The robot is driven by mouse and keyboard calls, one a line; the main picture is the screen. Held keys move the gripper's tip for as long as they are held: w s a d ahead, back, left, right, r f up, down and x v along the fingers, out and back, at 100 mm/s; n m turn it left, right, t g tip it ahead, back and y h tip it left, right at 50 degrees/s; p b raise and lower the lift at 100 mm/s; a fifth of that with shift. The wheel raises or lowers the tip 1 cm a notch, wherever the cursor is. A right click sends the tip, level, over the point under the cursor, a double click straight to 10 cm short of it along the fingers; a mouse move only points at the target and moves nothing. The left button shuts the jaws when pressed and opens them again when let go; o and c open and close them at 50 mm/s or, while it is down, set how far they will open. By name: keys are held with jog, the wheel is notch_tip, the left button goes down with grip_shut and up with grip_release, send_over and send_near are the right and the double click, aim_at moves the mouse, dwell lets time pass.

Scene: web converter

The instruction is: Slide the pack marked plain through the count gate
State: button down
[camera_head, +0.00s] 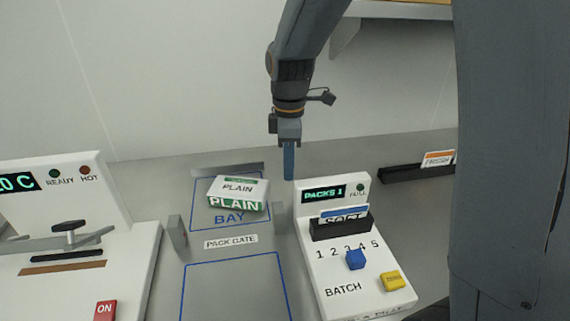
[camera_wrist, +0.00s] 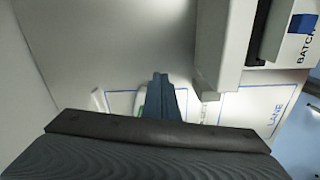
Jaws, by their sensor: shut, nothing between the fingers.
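The pack marked PLAIN (camera_head: 238,193) is white with green labels and lies a little askew in the blue-outlined BAY (camera_head: 229,219). The count gate shows as two grey posts, the left one (camera_head: 177,233) and the right one (camera_head: 279,226), with a PACK GATE label (camera_head: 231,242) between them. The pack is on the far side of the gate. My gripper (camera_head: 289,178) is shut and empty, pointing down to the right of the pack and apart from it in this view. In the wrist view the shut fingers (camera_wrist: 160,88) hide most of the pack.
A batch counter (camera_head: 344,273) reading PACKS 1, with a blue knob (camera_head: 355,260) and yellow button (camera_head: 392,281), stands right of the gate. A sealer-like machine (camera_head: 137,262) stands at left. The outlined lane (camera_head: 235,290) before the gate is clear. A black rack (camera_head: 400,172) sits at right.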

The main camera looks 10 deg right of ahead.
aim_at(273, 199)
notch_tip(273, 199, down, 7)
jog(key=shift+s+r+p, duration=0.1)
jog(key=shift+r+p, duration=0.05)
jog(key=shift+p, duration=0.45)
jog(key=a, duration=0.1)
jog(key=a+p, duration=0.1)
jog(key=shift+w+a+r, duration=0.1)
jog(key=shift+w+a, duration=0.15)
jog(key=shift+a, duration=0.05)
jog(key=shift+w+a, duration=0.2)
jog(key=shift+a, duration=0.5)
